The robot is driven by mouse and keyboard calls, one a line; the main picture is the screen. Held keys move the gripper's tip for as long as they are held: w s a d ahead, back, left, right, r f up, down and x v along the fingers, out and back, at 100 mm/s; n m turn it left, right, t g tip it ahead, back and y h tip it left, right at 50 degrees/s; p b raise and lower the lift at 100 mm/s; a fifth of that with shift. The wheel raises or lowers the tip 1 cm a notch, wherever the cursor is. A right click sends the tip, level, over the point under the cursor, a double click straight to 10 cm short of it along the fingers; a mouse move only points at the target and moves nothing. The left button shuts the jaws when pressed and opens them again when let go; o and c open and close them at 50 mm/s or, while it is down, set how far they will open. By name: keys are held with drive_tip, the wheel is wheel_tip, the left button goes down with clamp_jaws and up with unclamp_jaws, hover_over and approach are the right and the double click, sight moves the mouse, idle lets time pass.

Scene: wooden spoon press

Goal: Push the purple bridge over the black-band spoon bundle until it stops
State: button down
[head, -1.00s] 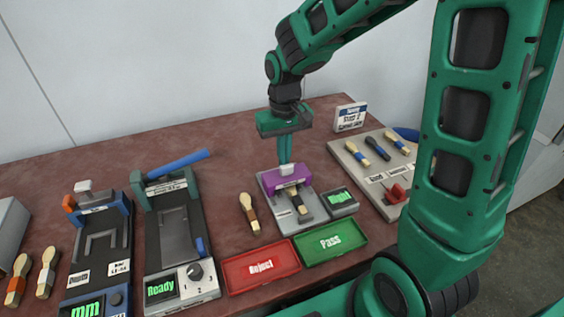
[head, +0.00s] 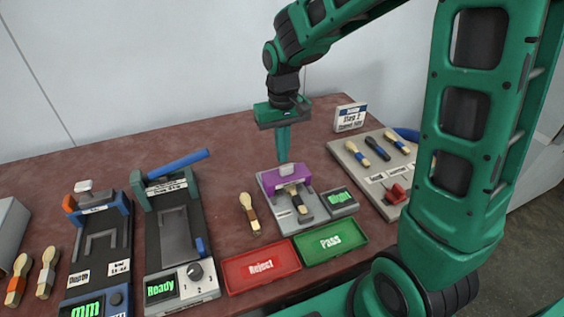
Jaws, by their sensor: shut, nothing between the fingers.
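The purple bridge (head: 287,182) stands across the grey gauge plate (head: 310,207) near its far end, with a pale block on its top. The black-band spoon bundle (head: 298,200) lies on the plate. Its near end shows in front of the bridge, and its far part is hidden under or behind it. My gripper (head: 283,160) points down behind the bridge, its fingers shut and empty. The fingertips are at about the height of the bridge's top in the picture; I cannot tell whether they touch it.
A small green display (head: 340,198) sits right of the plate. Red Reject (head: 262,285) and green Pass (head: 330,259) trays lie in front. A brown-band bundle (head: 249,212) lies to the left. A grey board (head: 350,160) with several bundles is at the right.

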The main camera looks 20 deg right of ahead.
drive_tip(key=shift+r, duration=2.7)
drive_tip(key=s+d+r+m, duration=0.2)
drive_tip(key=s+d+m, duration=0.1)
drive_tip(key=s+d, duration=0.95)
drive_tip(key=s+d+f+m, duration=0.1)
drive_tip(key=s+d, duration=0.1)
drive_tip(key=s, duration=0.4)
drive_tip(key=s+d+f+m, duration=0.1)
drive_tip(key=s+d+m, duration=0.1)
drive_tip(key=s, duration=0.5)
drive_tip(key=shift+s+d, duration=0.15)
drive_tip(key=shift+d, duration=0.65)
drive_tip(key=shift+w+f, duration=0.2)
drive_tip(key=shift+w, duration=0.45)
